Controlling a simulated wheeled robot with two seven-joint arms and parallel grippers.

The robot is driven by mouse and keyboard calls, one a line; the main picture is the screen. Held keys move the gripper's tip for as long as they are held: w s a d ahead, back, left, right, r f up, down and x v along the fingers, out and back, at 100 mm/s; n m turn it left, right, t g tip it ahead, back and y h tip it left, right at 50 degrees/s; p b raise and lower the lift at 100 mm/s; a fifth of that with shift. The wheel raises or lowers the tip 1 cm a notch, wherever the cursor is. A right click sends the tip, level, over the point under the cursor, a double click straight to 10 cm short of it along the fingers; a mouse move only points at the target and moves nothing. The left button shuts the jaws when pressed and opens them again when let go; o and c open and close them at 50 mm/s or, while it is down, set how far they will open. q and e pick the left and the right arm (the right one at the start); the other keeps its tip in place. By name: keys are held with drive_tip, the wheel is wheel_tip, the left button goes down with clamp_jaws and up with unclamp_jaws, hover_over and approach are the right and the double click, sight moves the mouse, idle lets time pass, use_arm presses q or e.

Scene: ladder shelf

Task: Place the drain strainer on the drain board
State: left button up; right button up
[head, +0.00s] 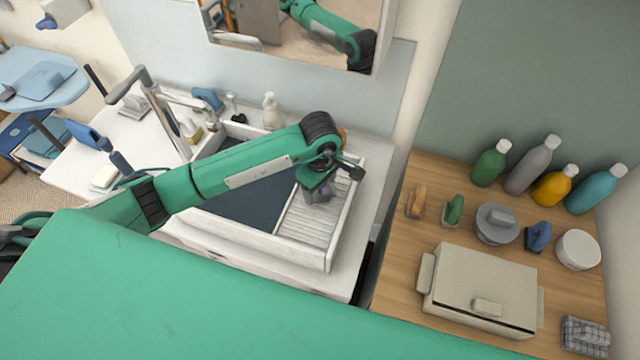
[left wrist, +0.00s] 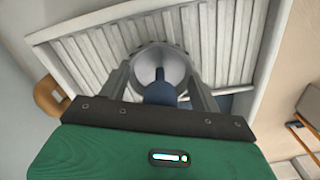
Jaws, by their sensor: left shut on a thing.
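The drain strainer (left wrist: 160,65) shows in the left wrist view as a round, pale grey cup with a dark blue knob. My left gripper (left wrist: 161,88) is shut on it, with one finger on each side. The drain board (head: 305,225) is the white ribbed panel at the right end of the sink; its ribs (left wrist: 228,45) also show behind the strainer in the left wrist view. In the head view my left gripper (head: 318,192) is over the board's upper part and mostly hides the strainer. I cannot tell whether the strainer touches the ribs.
The dark sink basin (head: 245,195) lies left of the board, with a raised white rim around both. A tall faucet (head: 160,105) and a soap bottle (head: 272,112) stand behind. A wooden counter (head: 395,275) at right holds bottles, a box (head: 480,285) and small items.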

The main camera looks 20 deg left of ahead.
use_arm(q)
drive_tip(key=shift+f+b, duration=0.2)
drive_tip(key=shift+b, duration=0.1)
drive_tip(key=o, duration=1.2)
drive_tip(key=shift+r, duration=0.1)
drive_tip(key=shift+o, duration=0.9)
drive_tip(key=shift+r+p, duration=0.15)
drive_tip(key=shift+p, duration=0.2)
drive_tip(key=shift+w+r+b, duration=0.1)
drive_tip(key=shift+r+b, duration=0.2)
drive_tip(key=shift+b, duration=0.05)
wheel_tip(320, 180, up, 10)
drive_tip(key=b, duration=0.4)
drive_tip(key=shift+r, duration=0.7)
drive_tip(key=shift+f, duration=0.1)
